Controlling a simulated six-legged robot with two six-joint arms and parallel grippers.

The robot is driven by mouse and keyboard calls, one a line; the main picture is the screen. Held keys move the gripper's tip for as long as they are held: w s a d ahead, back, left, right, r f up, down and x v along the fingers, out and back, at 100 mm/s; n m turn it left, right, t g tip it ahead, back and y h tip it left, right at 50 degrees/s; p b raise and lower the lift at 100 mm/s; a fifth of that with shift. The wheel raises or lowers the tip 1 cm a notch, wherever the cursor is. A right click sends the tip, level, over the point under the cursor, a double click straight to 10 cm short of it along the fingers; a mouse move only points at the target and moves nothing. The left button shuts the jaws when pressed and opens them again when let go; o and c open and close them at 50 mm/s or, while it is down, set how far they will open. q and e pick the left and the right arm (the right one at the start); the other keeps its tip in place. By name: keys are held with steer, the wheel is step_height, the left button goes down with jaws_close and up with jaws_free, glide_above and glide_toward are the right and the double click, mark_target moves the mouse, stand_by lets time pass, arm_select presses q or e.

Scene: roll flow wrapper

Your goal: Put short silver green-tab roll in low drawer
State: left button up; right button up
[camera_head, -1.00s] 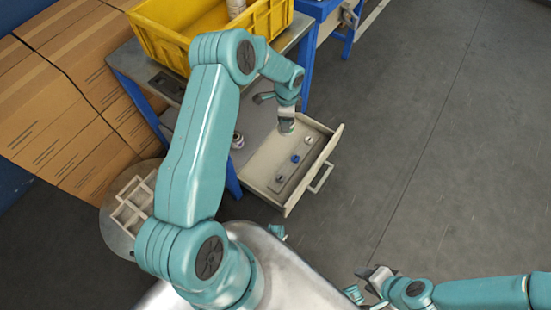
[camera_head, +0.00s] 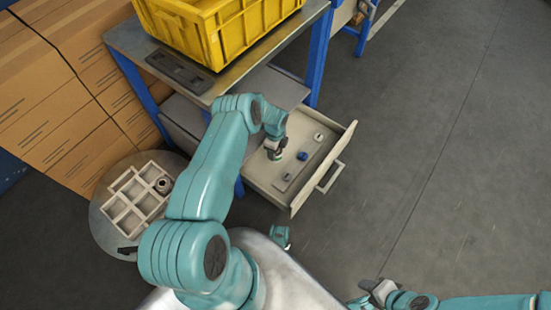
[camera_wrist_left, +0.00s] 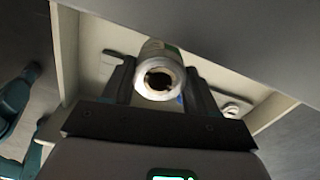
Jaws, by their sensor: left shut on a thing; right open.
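My left gripper (camera_head: 275,151) is over the left part of the open low drawer (camera_head: 309,189) and is shut on a short silver roll. In the left wrist view the silver roll (camera_wrist_left: 160,77) sits between the fingers with its open end towards the camera. A bit of green shows at its far edge. My right gripper (camera_head: 372,291) is open and empty at the bottom right, apart from the drawer.
A blue piece (camera_head: 303,156) and small silver pieces stand on a strip in the drawer. A yellow bin (camera_head: 215,30) sits on the bench above. A divided tray (camera_head: 130,205) with a roll in one cell rests on a round stand. Boxes stand at left; floor at right is clear.

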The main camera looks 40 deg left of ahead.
arm_select(q)
step_height(320, 180, down, 6)
steer(key=shift+r+b, duration=0.25)
steer(key=shift+b, duration=0.85)
steer(key=shift+r, duration=0.1)
steer(key=shift+f, duration=0.25)
steer(key=o, duration=1.1)
steer(key=shift+o, duration=0.2)
steer(key=shift+r, duration=0.1)
